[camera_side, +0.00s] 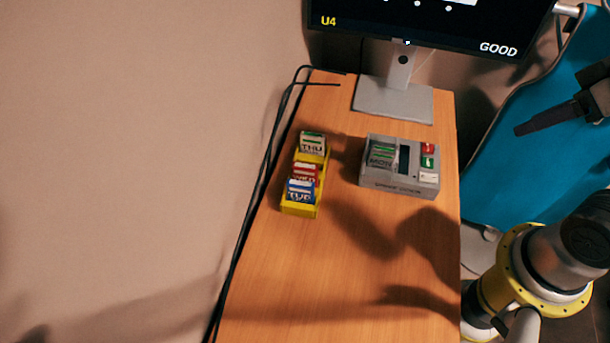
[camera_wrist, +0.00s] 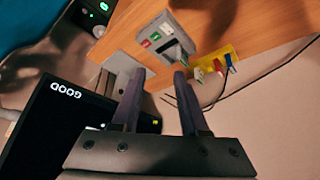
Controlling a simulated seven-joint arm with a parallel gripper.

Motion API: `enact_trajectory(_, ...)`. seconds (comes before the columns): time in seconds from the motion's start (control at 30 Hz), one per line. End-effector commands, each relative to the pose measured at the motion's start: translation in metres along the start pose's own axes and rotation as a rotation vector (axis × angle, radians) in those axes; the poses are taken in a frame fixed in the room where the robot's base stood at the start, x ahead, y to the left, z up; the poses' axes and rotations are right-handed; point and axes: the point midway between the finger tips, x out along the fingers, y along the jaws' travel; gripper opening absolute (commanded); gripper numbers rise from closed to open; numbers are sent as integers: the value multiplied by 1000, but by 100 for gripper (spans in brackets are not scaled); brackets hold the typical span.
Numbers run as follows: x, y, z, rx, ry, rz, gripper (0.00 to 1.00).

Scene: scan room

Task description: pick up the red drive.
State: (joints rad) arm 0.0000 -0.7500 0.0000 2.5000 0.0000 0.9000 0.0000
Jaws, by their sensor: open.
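The red drive (camera_side: 305,172) stands in the yellow rack (camera_side: 292,208), between a blue drive marked TUE (camera_side: 300,192) and a white-and-green drive marked THU (camera_side: 312,143). The blue drive partly covers it in the side view. In the wrist view the red drive (camera_wrist: 218,65) is small, in the yellow rack (camera_wrist: 232,50) beyond and right of the fingertips. My gripper (camera_wrist: 159,74) is open with nothing between its fingers. In the side view my gripper (camera_side: 545,118) is at the right edge, well apart from the rack and partly out of frame.
A grey reader box (camera_side: 398,188) holds a drive marked MON (camera_side: 382,155) and has red, green and white buttons. A monitor (camera_side: 400,20) reading GOOD stands at the back on a grey base (camera_side: 392,103). Black cables run along the left table edge. The front wooden tabletop (camera_side: 330,270) is clear.

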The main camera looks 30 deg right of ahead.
Motion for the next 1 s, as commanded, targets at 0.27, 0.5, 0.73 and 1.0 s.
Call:
enact_trajectory(0.27,0,0,0,-1,0,0,38)
enact_trajectory(0.5,-18,0,-28,-80,33,0,38)
enact_trajectory(0.73,-21,-18,-106,-232,-13,-36,38)
enact_trajectory(1.0,28,-74,-189,-441,-126,-104,38)
